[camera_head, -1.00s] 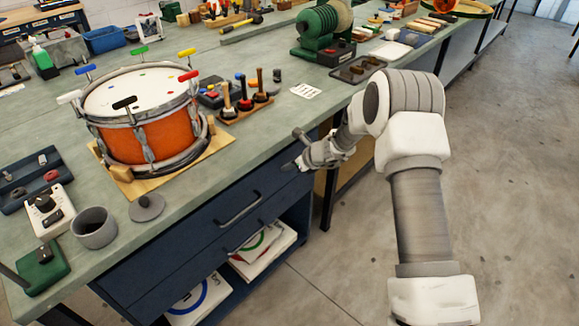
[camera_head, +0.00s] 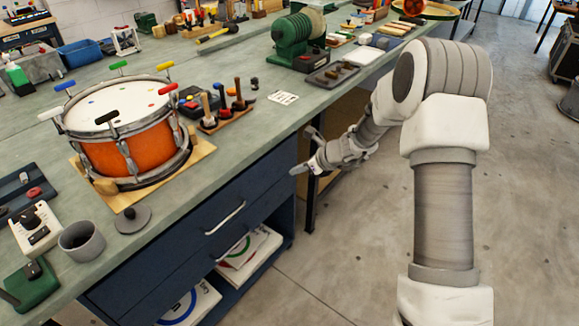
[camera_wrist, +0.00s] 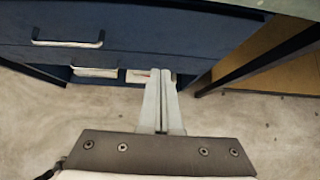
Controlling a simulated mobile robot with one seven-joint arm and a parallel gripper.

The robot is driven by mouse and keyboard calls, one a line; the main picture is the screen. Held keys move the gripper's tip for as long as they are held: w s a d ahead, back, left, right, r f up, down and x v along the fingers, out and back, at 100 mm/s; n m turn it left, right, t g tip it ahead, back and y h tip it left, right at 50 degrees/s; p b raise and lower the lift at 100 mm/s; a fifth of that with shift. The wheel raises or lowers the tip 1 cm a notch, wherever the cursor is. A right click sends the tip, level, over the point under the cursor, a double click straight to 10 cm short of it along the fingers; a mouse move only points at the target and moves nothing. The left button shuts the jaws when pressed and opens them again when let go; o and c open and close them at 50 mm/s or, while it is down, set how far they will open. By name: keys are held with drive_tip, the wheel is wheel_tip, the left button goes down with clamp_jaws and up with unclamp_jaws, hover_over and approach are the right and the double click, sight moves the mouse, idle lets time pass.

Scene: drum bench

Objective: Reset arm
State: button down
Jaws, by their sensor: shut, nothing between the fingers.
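My gripper (camera_head: 299,170) is beside the bench front, off the right end of the dark blue drawer unit (camera_head: 262,194) and below the bench top. In the wrist view my gripper (camera_wrist: 161,78) has its two pale fingers together, with nothing between them. The wrist view looks at the drawer fronts with a handle (camera_wrist: 68,43), an open shelf below and the floor. My arm reaches in from the right of the head view, bent at the elbow, clear of the bench top.
An orange drum (camera_head: 128,140) with coloured-handled keys stands on a wooden board on the bench (camera_head: 215,160). A grey cup (camera_head: 82,243) and small devices lie at the left. A dark table leg (camera_wrist: 265,62) stands right of my gripper. The concrete floor (camera_head: 535,190) at right is open.

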drive_tip(key=s+d+r+n+g+h, duration=0.1)
drive_tip(key=s+r+n, duration=1.3)
drive_tip(key=r, duration=0.5)
drive_tip(key=s+d+r+n+h, duration=0.2)
drive_tip(key=s+d+n, duration=0.2)
drive_tip(key=s, duration=0.3)
drive_tip(key=s+d+r+n+t+h, duration=0.1)
drive_tip(key=s+d+r+n+h, duration=0.2)
drive_tip(key=s, duration=0.5)
drive_tip(key=s+d+r+n+h, duration=0.1)
drive_tip(key=s+d+n, duration=0.35)
drive_tip(key=s, duration=0.25)
wheel_tip(320, 180, up, 13)
drive_tip(key=p, duration=1.3)
drive_tip(key=shift+a, duration=0.25)
drive_tip(key=shift+s+a, duration=0.1)
